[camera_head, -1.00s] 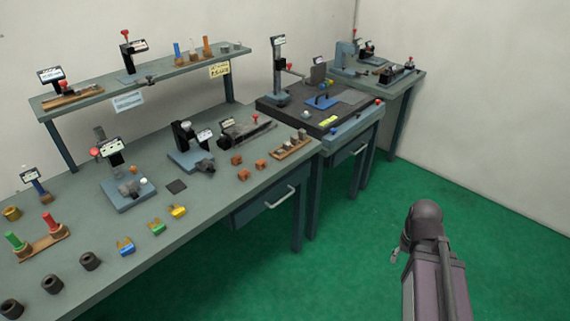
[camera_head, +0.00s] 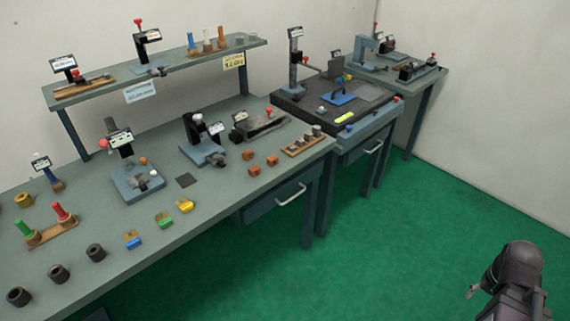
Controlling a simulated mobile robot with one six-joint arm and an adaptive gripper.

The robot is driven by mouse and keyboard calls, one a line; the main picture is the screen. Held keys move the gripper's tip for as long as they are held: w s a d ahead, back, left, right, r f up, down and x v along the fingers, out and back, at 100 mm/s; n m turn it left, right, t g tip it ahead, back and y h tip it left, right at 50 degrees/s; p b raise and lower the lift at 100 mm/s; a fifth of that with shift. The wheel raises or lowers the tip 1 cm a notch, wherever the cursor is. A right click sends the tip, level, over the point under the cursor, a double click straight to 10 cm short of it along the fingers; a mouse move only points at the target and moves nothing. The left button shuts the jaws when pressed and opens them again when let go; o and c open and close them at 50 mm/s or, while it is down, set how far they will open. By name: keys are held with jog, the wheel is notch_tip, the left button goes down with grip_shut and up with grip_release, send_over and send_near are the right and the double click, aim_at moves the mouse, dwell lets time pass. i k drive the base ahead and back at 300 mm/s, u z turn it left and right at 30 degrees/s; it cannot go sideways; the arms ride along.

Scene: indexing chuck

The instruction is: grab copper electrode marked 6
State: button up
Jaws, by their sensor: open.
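Three small copper-coloured blocks sit on the grey bench in front of the vises: a left one (camera_head: 248,155), a right one (camera_head: 272,160) and a front one (camera_head: 253,170). They may be the copper electrodes, but no number can be read on any of them. Part of my arm (camera_head: 515,272), a dark rounded joint, shows at the lower right, over the green floor and well away from the blocks. I cannot make out my gripper's fingers in this view.
A wooden rack (camera_head: 303,146) with small pieces stands right of the blocks. A vise (camera_head: 258,126) lies behind them. Blue, green and yellow pieces (camera_head: 185,205) line the bench front. A raised shelf (camera_head: 180,68) runs along the back. Green floor (camera_head: 400,240) is clear.

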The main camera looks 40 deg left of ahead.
aim_at(273, 159)
jog(key=z, duration=0.1)
jog(key=k, duration=1.05)
jog(key=u, duration=2.15)
jog(key=i, duration=0.65)
jog(key=z, duration=0.2)
